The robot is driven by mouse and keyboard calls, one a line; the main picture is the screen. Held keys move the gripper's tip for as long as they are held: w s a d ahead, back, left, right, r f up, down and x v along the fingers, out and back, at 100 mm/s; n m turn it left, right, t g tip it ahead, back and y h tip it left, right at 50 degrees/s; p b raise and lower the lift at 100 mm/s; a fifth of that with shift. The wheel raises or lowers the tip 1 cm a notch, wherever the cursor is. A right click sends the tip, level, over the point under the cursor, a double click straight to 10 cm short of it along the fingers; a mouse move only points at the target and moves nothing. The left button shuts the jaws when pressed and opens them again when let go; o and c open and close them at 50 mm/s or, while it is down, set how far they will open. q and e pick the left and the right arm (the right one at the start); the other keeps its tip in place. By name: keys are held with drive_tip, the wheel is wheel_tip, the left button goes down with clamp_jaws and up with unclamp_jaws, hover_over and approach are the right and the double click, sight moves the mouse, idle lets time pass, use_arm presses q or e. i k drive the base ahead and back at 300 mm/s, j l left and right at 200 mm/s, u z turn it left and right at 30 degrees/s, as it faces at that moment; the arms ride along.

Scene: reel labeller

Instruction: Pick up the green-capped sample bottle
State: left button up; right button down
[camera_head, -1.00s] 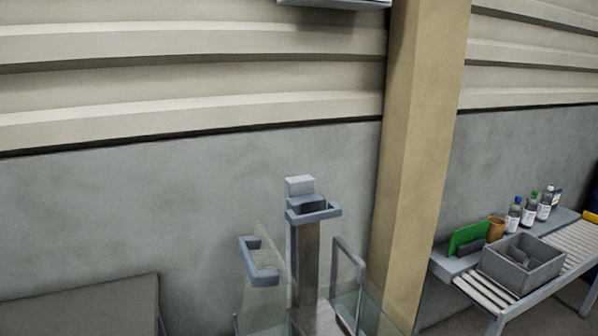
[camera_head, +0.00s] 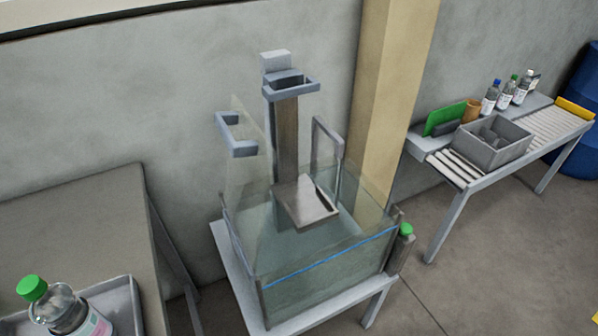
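A clear bottle (camera_head: 62,308) with a green cap and a pale label stands in a grey tray (camera_head: 122,296) on the table at the lower left. Its lower part is cut off by the frame edge. A smaller green-capped bottle (camera_head: 508,94) stands among several bottles on the shelf behind the roller conveyor at the right. A slim green-topped item (camera_head: 401,247) is at the right corner of the glass tank. I cannot tell which of these is the sample bottle. Neither of my grippers is in view.
A glass tank (camera_head: 330,268) with a blue line stands on a white table in the middle. A grey bin (camera_head: 492,152) sits on the roller conveyor (camera_head: 548,122). A yellow-tan post (camera_head: 385,95) rises behind the tank. Grey floor (camera_head: 500,260) is open at the lower right.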

sight(55, 306)
drive_tip(key=u, duration=1.6)
